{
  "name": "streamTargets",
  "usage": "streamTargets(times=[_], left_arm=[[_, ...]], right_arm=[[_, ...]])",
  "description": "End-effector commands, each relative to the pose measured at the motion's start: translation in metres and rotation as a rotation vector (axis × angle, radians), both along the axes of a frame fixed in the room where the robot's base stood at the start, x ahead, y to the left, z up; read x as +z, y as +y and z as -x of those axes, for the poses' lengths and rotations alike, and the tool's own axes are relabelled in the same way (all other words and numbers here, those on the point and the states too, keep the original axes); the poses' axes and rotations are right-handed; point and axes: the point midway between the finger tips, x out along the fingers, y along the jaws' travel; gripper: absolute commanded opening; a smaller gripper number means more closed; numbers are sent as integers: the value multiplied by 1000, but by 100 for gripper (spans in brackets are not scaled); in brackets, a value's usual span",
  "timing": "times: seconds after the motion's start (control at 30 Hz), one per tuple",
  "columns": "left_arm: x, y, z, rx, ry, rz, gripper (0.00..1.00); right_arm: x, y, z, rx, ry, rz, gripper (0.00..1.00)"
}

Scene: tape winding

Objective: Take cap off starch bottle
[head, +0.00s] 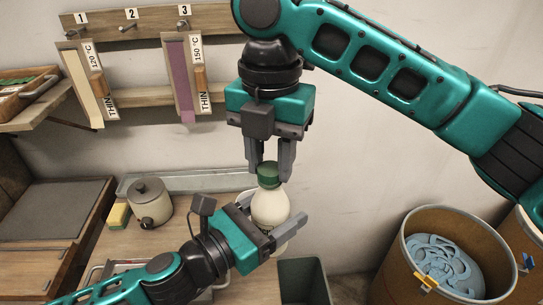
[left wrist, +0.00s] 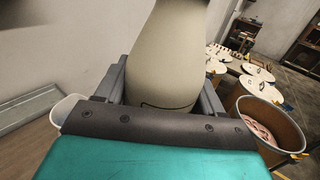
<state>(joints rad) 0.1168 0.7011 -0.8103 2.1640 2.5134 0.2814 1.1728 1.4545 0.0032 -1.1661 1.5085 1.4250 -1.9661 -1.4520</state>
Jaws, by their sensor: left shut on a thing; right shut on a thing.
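The starch bottle (head: 270,206) is cream-coloured and upright in the middle of the head view, with a green cap (head: 268,174) on its top. My left gripper (head: 284,224) is shut around the bottle's body from the lower left. In the left wrist view the bottle (left wrist: 168,60) stands large between the two grey fingers, its top cut off by the frame. My right gripper (head: 269,172) points down from above and is shut on the green cap, one finger on each side. Whether the cap is loose on the neck cannot be told.
A grey lidded pot (head: 150,205) and a yellow sponge (head: 119,215) stand on the bench at left. A dark bin (head: 303,282) is below the bottle. A round drum (head: 440,262) with blue coils stands at right. Numbered strips hang on the wall rack (head: 150,22).

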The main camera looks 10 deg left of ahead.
Motion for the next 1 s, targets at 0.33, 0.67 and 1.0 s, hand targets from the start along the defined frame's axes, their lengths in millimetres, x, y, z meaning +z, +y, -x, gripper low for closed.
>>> streamTargets(times=[0.33,0.67,1.0], left_arm=[[2,-4,4,-15,-8,0,0],[2,-4,4,-15,-8,0,0],[2,-3,4,-14,-8,-1,0]], right_arm=[[1,2,-3,636,-10,-5,0],[2,3,-3,877,-11,-5,0],[1,3,-3,879,-9,-5,0]])
